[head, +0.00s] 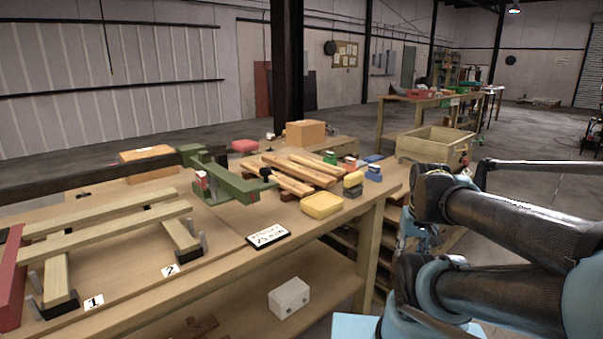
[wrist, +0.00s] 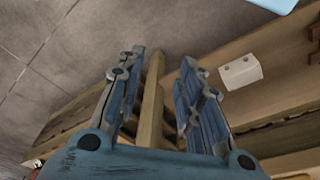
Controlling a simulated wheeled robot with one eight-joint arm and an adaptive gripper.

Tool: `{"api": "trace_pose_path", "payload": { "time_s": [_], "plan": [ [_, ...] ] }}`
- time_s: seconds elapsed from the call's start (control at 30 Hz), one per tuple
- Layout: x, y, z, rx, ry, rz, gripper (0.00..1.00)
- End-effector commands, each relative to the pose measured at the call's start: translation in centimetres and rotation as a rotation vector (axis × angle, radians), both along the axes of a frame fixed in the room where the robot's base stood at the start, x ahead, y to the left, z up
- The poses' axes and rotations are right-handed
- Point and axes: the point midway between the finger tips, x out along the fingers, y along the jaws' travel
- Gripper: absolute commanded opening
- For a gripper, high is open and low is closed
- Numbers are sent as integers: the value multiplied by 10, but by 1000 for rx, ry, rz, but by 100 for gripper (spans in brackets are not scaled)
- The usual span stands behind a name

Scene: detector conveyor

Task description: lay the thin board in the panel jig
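Wooden slats and posts held between grey metal pegs, with labels 1 and 2, form what looks like the panel jig (head: 112,238) on the left of the bench in the head view. Two long pale boards (head: 105,214) lie across it. More thin wooden boards (head: 300,169) lie stacked at the bench's middle; I cannot tell which one is the task's thin board. My gripper (wrist: 163,68) is open, its blue fingers well apart. A wooden bench leg shows between them, seemingly beyond. In the head view my gripper hangs beside the bench's right end, partly hidden.
A red board (head: 12,280) stands at the jig's left. A white block (head: 289,298) sits on the lower shelf. An open wooden box (head: 435,144) stands behind my arm.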

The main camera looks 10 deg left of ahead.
Motion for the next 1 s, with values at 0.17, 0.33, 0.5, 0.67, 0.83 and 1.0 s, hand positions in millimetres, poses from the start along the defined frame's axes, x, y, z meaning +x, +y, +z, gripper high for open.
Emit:
{"api": "trace_pose_path", "payload": {
  "time_s": [0.17,0.33,0.5,0.67,0.83,1.0],
  "plan": [
    [0,0,0,0,0,0,33],
    [0,0,0,0,0,0,33],
    [-6,2,9,0,-14,10,65],
    [20,13,37,5,-26,71,73],
    [67,42,87,14,-53,190,73],
    [116,87,134,24,-81,317,73]
  ]
}}
